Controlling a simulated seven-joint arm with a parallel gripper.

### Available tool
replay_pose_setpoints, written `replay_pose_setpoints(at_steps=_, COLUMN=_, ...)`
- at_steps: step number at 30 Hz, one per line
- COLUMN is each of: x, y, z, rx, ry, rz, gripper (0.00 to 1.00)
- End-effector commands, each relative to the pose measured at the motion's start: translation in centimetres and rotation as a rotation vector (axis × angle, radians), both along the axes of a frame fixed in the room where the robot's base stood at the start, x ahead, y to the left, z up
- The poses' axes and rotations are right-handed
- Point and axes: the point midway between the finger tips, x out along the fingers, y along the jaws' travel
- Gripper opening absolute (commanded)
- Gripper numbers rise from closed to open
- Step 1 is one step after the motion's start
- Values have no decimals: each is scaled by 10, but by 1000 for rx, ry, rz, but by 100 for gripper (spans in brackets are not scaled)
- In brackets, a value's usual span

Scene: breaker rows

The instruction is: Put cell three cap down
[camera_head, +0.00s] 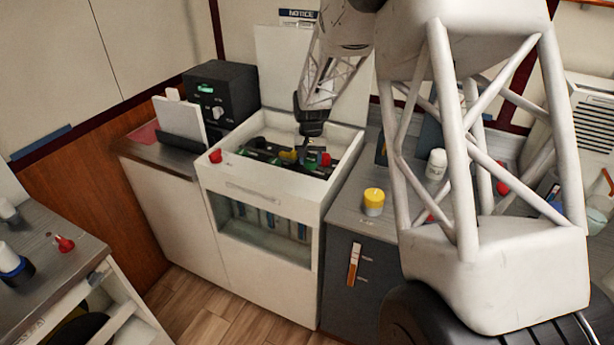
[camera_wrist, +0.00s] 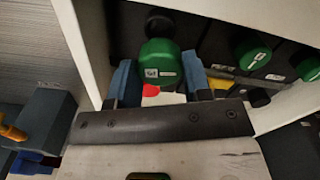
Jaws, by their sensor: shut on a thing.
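My gripper (camera_head: 306,150) reaches down into the open top of a white cabinet (camera_head: 250,190). In the wrist view, the two blue fingers of my gripper (camera_wrist: 159,72) stand on either side of a round green cap (camera_wrist: 160,55) and are shut on it. The cap has a small white label whose marking I cannot read surely. It looks nearer than the other green caps, such as one to its right (camera_wrist: 252,53). The black cells (camera_wrist: 222,45) lie in a row beyond. Whether the held cap is clear of a cell is hidden.
A red knob (camera_head: 215,156) sits on the cabinet's front left corner. A yellow-topped jar (camera_head: 373,201) and a white bottle (camera_head: 436,164) stand on the right counter. A black box (camera_head: 221,92) stands behind on the left. White walls enclose the opening.

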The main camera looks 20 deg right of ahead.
Motion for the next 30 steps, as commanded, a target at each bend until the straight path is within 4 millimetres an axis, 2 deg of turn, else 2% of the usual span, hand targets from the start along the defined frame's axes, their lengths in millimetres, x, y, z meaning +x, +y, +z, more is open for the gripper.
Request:
replay_pose_setpoints(at_steps=8, x=-9, y=3, z=6, rx=0, ry=-2, rz=-4, gripper=24)
replay_pose_setpoints(at_steps=14, x=-27, y=10, z=16, rx=-1, ry=-4, rz=-13, gripper=24)
replay_pose_setpoints(at_steps=23, x=-69, y=25, z=33, rx=-1, ry=-4, rz=-39, gripper=24)
replay_pose_setpoints(at_steps=30, x=-112, y=38, z=46, rx=0, ry=-3, rz=-66, gripper=24)
